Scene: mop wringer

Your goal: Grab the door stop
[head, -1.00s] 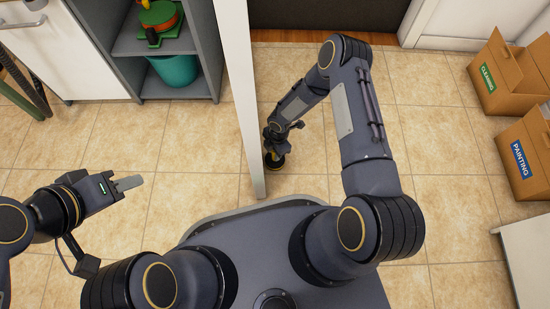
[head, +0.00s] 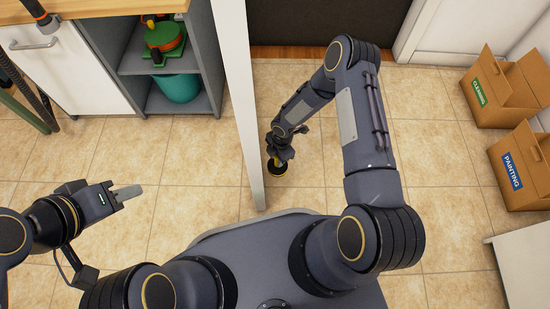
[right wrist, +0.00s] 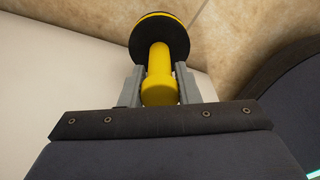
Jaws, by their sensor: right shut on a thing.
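The door stop (right wrist: 159,70) is a yellow post with a round black end ringed in yellow. In the right wrist view my right gripper (right wrist: 160,85) is shut on the yellow post, one finger on each side. In the head view the door stop (head: 278,167) shows low beside the door's edge, and my right gripper (head: 279,152) is just above it. Whether its black end touches the floor I cannot tell. My left gripper (head: 128,192) is at the left over the floor, with nothing seen in it; its fingers overlap in the view.
A white door (head: 240,110) stands edge-on just left of my right gripper. Grey shelves (head: 190,105) hold a green and orange thing and a teal bucket (head: 179,87). Cardboard boxes (head: 505,90) marked cleaning and painting stand at the right. Tiled floor between is clear.

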